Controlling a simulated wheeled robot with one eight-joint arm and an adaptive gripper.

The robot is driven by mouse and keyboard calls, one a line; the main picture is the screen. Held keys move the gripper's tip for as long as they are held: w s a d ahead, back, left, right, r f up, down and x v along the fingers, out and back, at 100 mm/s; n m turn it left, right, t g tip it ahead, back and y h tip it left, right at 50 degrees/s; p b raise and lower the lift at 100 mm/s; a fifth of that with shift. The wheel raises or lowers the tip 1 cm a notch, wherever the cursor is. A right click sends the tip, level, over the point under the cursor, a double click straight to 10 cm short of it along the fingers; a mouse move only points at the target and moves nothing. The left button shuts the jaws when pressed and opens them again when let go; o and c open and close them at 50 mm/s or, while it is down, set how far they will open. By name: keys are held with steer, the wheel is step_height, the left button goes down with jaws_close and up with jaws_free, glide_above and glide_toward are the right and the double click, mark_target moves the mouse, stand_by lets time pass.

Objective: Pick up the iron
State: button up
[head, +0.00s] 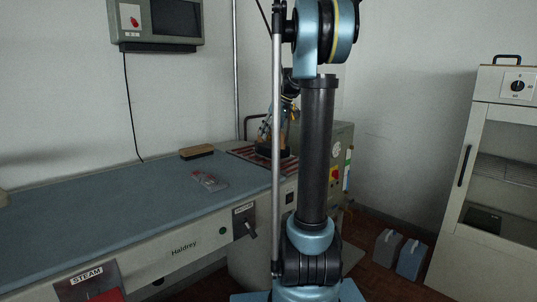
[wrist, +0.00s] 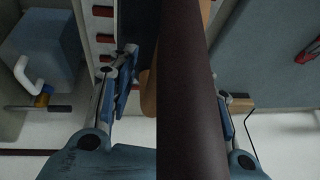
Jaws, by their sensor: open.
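The iron (head: 264,149) stands on a red-striped rest (head: 240,152) at the far right end of the blue table, partly hidden behind my arm. My gripper (head: 280,122) is over it, pointing down. In the wrist view, my open gripper (wrist: 177,78) has one finger on each side of a thick dark brown bar, which looks like the iron's handle (wrist: 184,100). I cannot tell whether either finger touches it. Part of the striped rest (wrist: 104,40) shows left of the handle.
A wooden-topped block (head: 197,152) and a small clear item with red (head: 209,181) lie on the blue table (head: 110,205). A grey-green machine (head: 342,150) stands behind my arm. A white cabinet (head: 490,190) and two containers (head: 410,260) are at right.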

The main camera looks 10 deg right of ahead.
steer(key=shift+c, duration=0.2)
jaws_close()
steer(key=shift+r, duration=0.1)
